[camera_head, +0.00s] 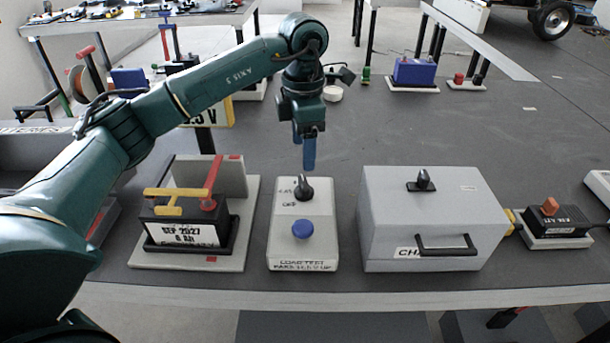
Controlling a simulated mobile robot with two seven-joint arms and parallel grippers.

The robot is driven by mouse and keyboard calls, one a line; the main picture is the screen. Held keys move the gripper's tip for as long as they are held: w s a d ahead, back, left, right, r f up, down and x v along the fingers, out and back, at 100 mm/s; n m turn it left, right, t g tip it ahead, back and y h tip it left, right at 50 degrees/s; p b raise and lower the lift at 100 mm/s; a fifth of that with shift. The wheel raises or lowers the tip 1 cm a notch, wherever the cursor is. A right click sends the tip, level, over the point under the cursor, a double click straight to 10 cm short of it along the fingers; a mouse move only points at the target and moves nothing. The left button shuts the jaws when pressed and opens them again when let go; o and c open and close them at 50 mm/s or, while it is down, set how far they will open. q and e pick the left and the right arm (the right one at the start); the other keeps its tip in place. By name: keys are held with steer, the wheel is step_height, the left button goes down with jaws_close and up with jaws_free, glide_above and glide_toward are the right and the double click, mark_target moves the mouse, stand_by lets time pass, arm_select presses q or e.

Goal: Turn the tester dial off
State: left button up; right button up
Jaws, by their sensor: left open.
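The load tester (287,258) is a pale box on the grey table, between a battery and a grey charger box. Its black dial (304,189) is on the upper part of its top face, beside small on/off lettering. A blue round button (302,229) is below the dial. My left gripper (308,165) points down just above and behind the dial, with blue fingers apart from it. It is open and holds nothing that I can see. Which way the dial is set is too small to tell. My right gripper is not in view.
A black battery (190,209) with yellow and red levers stands left of the tester. The grey charger box (430,205) with a black handle stands to the right. An orange switch (550,206) is farther right. The table behind the tester is mostly clear.

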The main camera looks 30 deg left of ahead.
mark_target(304, 182)
arm_select(q)
step_height(304, 182, down, 7)
steer(key=shift+r, duration=0.15)
steer(key=shift+f, duration=0.85)
steer(key=c, duration=1)
